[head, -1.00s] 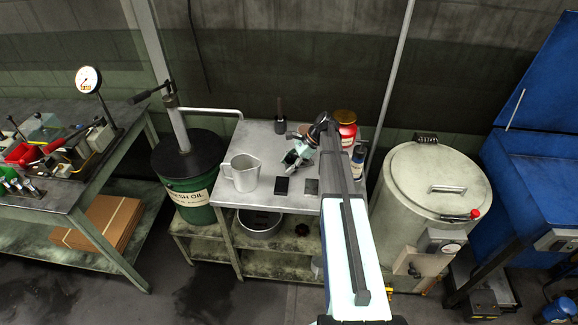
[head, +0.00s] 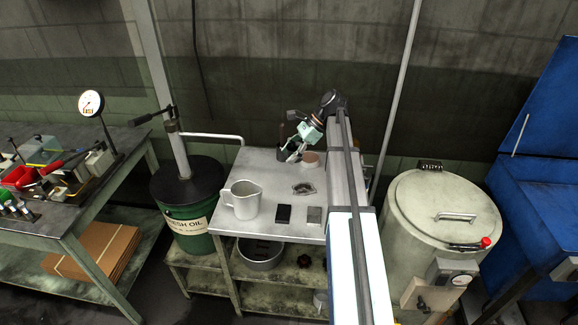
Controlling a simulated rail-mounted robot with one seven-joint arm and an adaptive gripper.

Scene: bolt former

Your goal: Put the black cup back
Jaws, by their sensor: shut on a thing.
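The black cup (head: 283,150), dark with a thin upright piece above it, stands at the back of the grey metal table (head: 262,165). My gripper (head: 290,155) reaches in from the right and is tilted down. The gripper hides part of the cup. I cannot tell if the cup is clear of the tabletop.
A grey jug (head: 241,200) stands front left on the table. A black block (head: 284,213) and a grey block (head: 314,215) lie at the front edge. A small dark-rimmed dish (head: 303,188) and a brown round piece (head: 309,158) are near my arm, which covers the right side.

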